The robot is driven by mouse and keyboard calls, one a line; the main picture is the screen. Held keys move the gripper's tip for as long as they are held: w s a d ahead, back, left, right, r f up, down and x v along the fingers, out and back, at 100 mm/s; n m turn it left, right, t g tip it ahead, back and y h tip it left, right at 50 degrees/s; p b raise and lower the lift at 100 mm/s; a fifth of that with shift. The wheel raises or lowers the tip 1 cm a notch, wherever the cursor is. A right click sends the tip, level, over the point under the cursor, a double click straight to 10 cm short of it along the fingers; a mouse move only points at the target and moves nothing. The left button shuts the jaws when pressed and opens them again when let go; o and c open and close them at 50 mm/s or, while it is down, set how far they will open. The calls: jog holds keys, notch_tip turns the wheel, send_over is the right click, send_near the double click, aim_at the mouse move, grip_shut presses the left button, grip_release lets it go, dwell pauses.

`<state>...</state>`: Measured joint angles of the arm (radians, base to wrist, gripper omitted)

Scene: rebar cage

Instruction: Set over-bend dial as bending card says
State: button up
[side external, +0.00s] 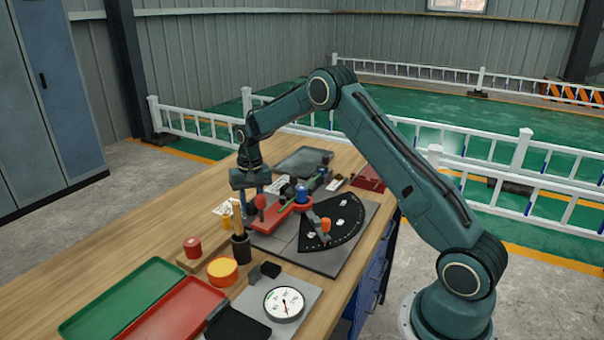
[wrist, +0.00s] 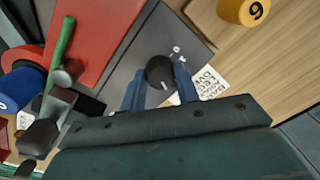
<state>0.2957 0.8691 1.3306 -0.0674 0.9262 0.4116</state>
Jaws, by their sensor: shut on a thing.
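My gripper (wrist: 160,86) points down at the grey base plate (wrist: 190,45), and its two blue fingers are shut on a black dial knob (wrist: 160,71) between them. The knob has a white pointer line; small white marks show on the plate beside it. A white card (wrist: 211,84) with black print lies right of the fingers, partly hidden, its full text not readable. In the side external view my gripper (side external: 257,212) is at the far-left part of the bending rig, and the knob is hidden there. A white card (side external: 222,209) shows left of it.
The rig has a red arm (side external: 272,232), a blue-topped post (side external: 301,194) and a black fan-shaped scale (side external: 340,222). The table's left side is clear.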

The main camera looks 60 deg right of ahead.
aim_at(252, 203)
jog(key=n, duration=1.1)
jog(key=shift+w+d, duration=0.1)
dwell(0.4)
jog(key=o, duration=1)
jog(key=shift+r, duration=0.15)
jog(key=r, duration=1.3)
jog(key=shift+d+r, duration=0.25)
jog(key=shift+r, duration=0.05)
